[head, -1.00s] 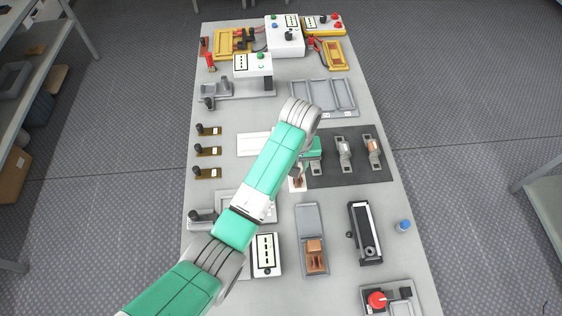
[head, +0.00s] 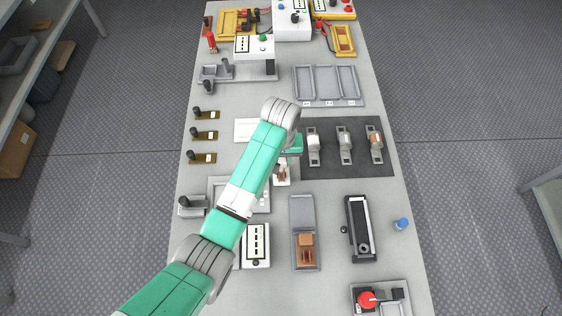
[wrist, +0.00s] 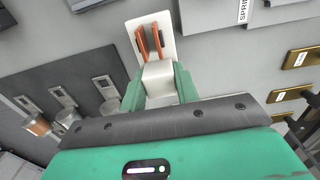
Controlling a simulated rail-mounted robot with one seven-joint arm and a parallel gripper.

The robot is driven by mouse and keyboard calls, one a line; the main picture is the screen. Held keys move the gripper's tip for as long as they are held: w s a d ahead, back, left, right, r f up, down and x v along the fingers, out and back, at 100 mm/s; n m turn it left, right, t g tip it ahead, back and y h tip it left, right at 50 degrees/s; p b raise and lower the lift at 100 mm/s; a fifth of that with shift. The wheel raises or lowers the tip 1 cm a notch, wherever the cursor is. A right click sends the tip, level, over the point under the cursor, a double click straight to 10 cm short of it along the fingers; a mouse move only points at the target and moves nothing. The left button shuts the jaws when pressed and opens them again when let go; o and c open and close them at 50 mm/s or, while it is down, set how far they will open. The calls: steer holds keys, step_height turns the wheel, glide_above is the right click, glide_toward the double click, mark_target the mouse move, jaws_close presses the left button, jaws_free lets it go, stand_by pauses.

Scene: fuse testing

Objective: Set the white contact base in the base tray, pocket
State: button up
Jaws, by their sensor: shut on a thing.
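The white contact base (wrist: 167,28) is a white plate with two upright copper contacts and a white block at its near end. My gripper (wrist: 159,86) is shut on that block, with a green finger on each side. In the head view the base (head: 281,178) shows just below my gripper, left of the dark mat; my arm partly hides this spot. I cannot tell its height above the table. A grey tray with three empty pockets (head: 326,103) lies behind my gripper. Another grey tray (head: 213,188), partly hidden by my arm, holds small white pieces.
The dark mat (head: 350,171) carries three metal holders. A grey fixture with a brown block (head: 303,205) and a black device (head: 357,225) stand in front. Posts on brass plates (head: 205,135) line the left edge. Bare table lies between the mat and the three-pocket tray.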

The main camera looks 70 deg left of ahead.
step_height(320, 180, down, 2)
steer(key=shift+f, duration=0.1)
steer(key=o, duration=1.1)
steer(key=shift+f, duration=0.1)
step_height(320, 180, up, 12)
steer(key=shift+r+p, duration=0.2)
steer(key=shift+p, duration=0.9)
